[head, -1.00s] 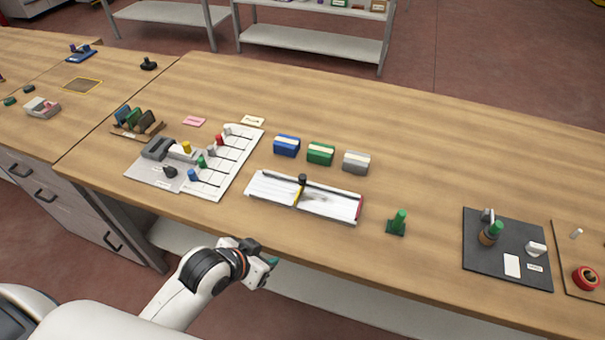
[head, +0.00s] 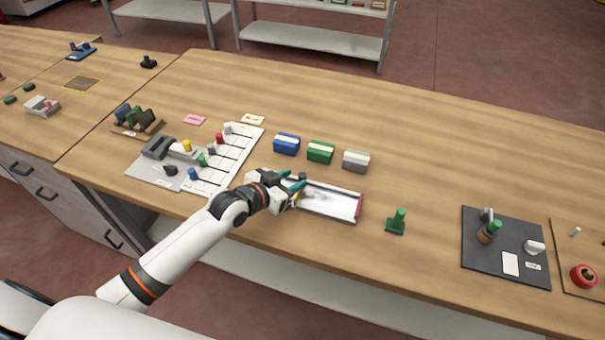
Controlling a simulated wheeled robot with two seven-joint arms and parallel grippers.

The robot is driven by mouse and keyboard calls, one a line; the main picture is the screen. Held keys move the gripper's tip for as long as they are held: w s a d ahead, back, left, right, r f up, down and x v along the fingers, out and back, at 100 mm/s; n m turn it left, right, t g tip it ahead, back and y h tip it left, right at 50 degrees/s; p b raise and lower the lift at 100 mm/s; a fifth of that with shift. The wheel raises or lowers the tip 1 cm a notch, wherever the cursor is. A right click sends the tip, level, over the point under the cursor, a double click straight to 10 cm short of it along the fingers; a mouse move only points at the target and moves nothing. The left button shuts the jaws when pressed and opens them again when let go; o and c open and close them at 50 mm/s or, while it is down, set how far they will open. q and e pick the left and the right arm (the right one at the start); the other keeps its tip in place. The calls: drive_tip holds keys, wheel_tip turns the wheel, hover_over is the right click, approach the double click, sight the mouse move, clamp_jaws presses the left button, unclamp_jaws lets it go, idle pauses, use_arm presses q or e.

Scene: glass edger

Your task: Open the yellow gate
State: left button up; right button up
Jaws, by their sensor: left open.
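The white tray (head: 335,202) lies on the wooden bench, with a red end at its right. The yellow gate (head: 296,199) crosses it; only a small bit of yellow shows beside my left gripper. The gate's dark knob (head: 302,177) shows at the fingertips. My left gripper (head: 297,183) is open, with teal fingers over the left half of the tray. I cannot tell whether the fingers touch the knob. My gripper and wrist hide the tray's left end. My right gripper is not in view.
Blue (head: 286,145), green (head: 320,152) and grey (head: 355,161) blocks stand behind the tray. A white slotted board (head: 225,160) with coloured pegs is left. A green peg (head: 397,221) and a black mat (head: 490,262) are right. Bench between them is clear.

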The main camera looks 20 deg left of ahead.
sight(300, 176)
use_arm(q)
drive_tip(key=x, duration=0.5)
drive_tip(key=shift+s, duration=0.1)
clamp_jaws()
